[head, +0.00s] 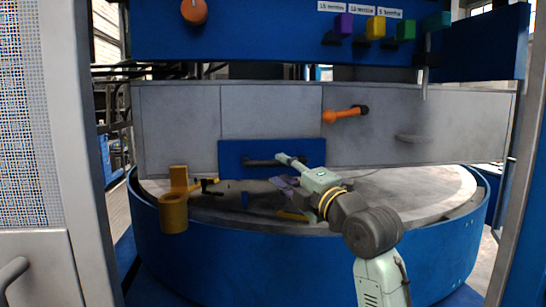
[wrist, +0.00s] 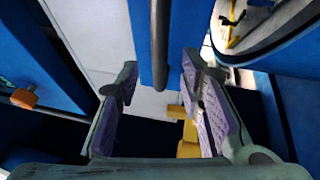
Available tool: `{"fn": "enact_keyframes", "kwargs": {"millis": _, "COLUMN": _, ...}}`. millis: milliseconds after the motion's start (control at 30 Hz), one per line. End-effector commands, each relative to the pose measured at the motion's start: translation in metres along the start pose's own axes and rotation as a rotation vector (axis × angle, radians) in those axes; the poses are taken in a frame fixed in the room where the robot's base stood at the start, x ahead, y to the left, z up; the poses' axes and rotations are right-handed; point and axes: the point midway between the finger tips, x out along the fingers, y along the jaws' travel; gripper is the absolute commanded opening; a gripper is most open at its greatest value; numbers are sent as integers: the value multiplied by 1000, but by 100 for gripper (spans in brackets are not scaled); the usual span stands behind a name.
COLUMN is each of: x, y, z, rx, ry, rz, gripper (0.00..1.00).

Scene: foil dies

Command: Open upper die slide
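A blue plate (head: 231,150) with a dark horizontal bar handle (head: 257,161) is set low in the grey front panel. It looks like the die slide, but no label shows which slide it is. My gripper (head: 283,172) is at the right part of the handle. In the wrist view my gripper (wrist: 160,68) is open, with purple-padded fingers apart. The bar handle (wrist: 160,45) runs between the fingertips in the picture, with gaps on both sides. Whether it lies in depth between the pads is unclear. My gripper hides the handle's right end in the head view.
A yellow bracket with a cup (head: 173,210) stands left on the round blue base (head: 270,255). An orange handle (head: 343,114) sticks out of the grey panel (head: 420,130) above right. Coloured blocks hang from the blue top beam (head: 260,35). Small tools lie below the plate.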

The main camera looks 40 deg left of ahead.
Motion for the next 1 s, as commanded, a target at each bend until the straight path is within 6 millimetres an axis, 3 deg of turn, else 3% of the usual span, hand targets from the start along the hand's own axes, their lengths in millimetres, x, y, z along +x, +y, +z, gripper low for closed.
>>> {"fn": "enact_keyframes", "kwargs": {"millis": 100, "x": 23, "y": 3, "z": 0, "rx": 4, "ry": 2, "rz": -1, "gripper": 35}}
{"fn": "enact_keyframes", "kwargs": {"millis": 333, "x": 47, "y": 1, "z": 0, "rx": 3, "ry": 0, "rz": 1, "gripper": 35}}
{"fn": "enact_keyframes", "kwargs": {"millis": 667, "x": 50, "y": 0, "z": 0, "rx": 1, "ry": -1, "rz": 2, "gripper": 35}}
{"fn": "enact_keyframes", "kwargs": {"millis": 1000, "x": 50, "y": 0, "z": 0, "rx": 1, "ry": -1, "rz": 2, "gripper": 13}}
